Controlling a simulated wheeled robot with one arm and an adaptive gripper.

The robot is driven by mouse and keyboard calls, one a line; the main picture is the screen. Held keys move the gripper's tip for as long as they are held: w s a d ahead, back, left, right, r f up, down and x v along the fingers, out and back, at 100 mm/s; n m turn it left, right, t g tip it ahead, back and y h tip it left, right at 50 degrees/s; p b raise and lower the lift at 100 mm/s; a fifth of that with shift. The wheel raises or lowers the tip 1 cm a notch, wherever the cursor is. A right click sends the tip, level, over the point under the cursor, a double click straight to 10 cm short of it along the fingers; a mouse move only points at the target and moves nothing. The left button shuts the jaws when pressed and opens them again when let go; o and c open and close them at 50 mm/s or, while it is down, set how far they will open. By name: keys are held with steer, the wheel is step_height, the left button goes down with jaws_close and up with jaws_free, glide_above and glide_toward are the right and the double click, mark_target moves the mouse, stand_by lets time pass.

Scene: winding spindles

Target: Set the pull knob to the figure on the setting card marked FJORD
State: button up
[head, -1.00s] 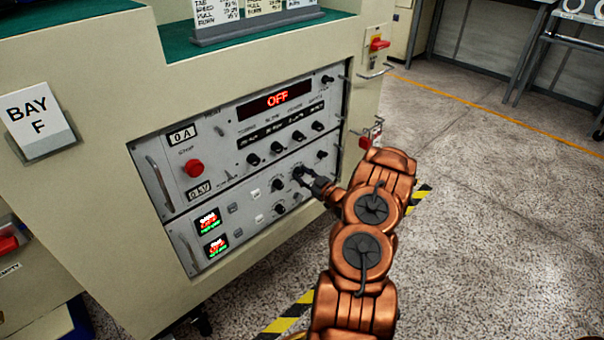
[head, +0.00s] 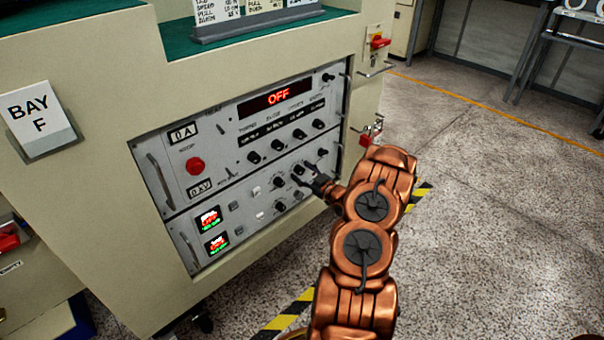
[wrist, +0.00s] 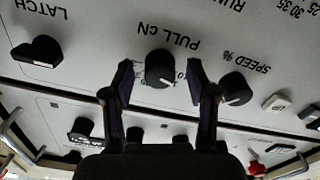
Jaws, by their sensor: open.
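The pull knob (wrist: 159,67), a round black knob under an upside-down "PULL CN" label, is central in the wrist view. Its white mark points toward the bottom of that view; its scale figures are mostly hidden or unreadable. My gripper (wrist: 160,84) is open, with one finger on each side of the knob and a gap on both sides. In the head view my gripper (head: 307,179) is at the lower panel, close to the knobs. Setting cards (head: 215,10) stand in a holder on the green top, cut off by the frame edge; I cannot read FJORD on any.
A speed knob (wrist: 236,88) sits close to one finger, and a latch knob (wrist: 38,50) is farther off. A red knob (head: 195,167) and an "OFF" display (head: 278,97) are on the upper panel.

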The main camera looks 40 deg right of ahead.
steer(key=shift+s, duration=0.1)
steer(key=s, duration=1.1)
steer(key=shift+s+a, duration=0.15)
steer(key=shift+s, duration=0.25)
stand_by(0.3)
